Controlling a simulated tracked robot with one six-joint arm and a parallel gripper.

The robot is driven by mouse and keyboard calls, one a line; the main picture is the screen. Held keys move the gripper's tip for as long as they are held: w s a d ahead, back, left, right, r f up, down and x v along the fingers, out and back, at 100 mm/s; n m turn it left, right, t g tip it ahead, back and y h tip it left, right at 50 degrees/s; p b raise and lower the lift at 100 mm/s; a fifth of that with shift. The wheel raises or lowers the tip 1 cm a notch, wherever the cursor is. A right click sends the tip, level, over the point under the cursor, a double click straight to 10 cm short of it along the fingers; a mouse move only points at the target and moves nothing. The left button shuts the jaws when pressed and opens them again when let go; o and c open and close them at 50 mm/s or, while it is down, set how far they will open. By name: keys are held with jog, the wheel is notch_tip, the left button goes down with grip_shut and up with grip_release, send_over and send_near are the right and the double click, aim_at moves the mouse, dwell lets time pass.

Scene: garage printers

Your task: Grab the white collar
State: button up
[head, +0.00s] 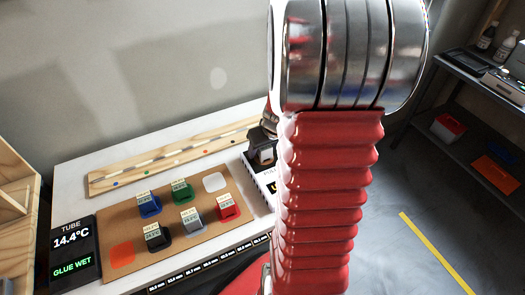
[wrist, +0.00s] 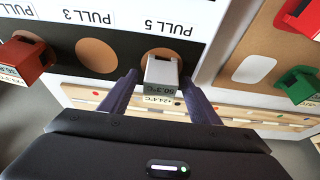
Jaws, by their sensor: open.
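The white collar (wrist: 161,70) sits at a round hole in the black panel, by the upside-down words PULL 5. My gripper (wrist: 158,82) is open in the wrist view, with one finger on each side of the collar. I cannot tell whether either finger touches it. In the head view my gripper (head: 263,140) is at the right end of the white table, partly hidden by my arm. I cannot make out the white collar there.
A brown board (head: 185,232) holds blue (head: 149,204), green (head: 181,190), black (head: 157,235), grey (head: 190,217) and red (head: 227,206) collars. Its white patch (head: 215,182) and orange patch (head: 122,254) are bare. Another red collar (wrist: 22,60) sits on the panel. A display (head: 74,252) reads GLUE WET.

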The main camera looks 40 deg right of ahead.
jog(key=shift+c, duration=0.4)
jog(key=c, duration=1.1)
jog(key=shift+o, duration=0.2)
notch_tip(320, 180, up, 10)
jog(key=shift+r, duration=0.1)
